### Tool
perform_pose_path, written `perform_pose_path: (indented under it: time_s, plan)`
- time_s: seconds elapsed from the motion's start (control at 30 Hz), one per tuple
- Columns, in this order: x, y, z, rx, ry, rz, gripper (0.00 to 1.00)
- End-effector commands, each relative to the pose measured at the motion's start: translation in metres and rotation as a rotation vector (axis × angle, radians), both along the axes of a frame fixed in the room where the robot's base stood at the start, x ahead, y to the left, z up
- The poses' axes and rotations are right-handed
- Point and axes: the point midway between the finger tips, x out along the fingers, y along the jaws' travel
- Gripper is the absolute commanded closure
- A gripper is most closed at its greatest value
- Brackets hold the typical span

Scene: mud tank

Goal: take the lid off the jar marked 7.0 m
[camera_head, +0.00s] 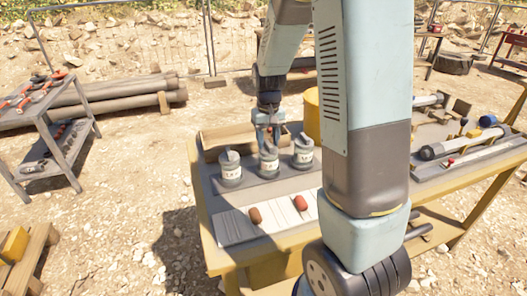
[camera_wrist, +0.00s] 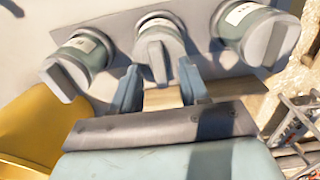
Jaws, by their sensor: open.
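Three grey-green jars with grey lids, each with a raised bar grip, stand in a row on a dark board (camera_head: 268,190). In the head view they are the left jar (camera_head: 230,174), the middle jar (camera_head: 268,163) and the right jar (camera_head: 303,156). Their white labels are too small to read, so I cannot tell which is 7.0 m. My gripper (camera_head: 268,138) is open just above the middle jar. In the wrist view, my gripper's fingers (camera_wrist: 160,88) are spread to either side of the middle lid's bar (camera_wrist: 157,62), apparently empty. Whether they touch the lid is unclear.
A yellow cylinder (camera_head: 312,112) stands behind the right jar. Tools and a tube (camera_head: 455,146) lie on the right. A tool shelf (camera_head: 50,125) stands apart at left.

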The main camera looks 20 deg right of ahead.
Motion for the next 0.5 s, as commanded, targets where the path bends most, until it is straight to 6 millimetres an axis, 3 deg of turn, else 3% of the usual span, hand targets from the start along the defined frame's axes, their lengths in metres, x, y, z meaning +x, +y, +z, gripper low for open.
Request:
perform_pose_path:
  time_s: [0.07, 0.5]
  plan:
    - [0.0, 0.0, 0.0002, 0.0, 0.0, 0.0, 0.58]
    - [0.0001, 0.0003, 0.0004, 0.0, 0.0, 0.001, 1.0]
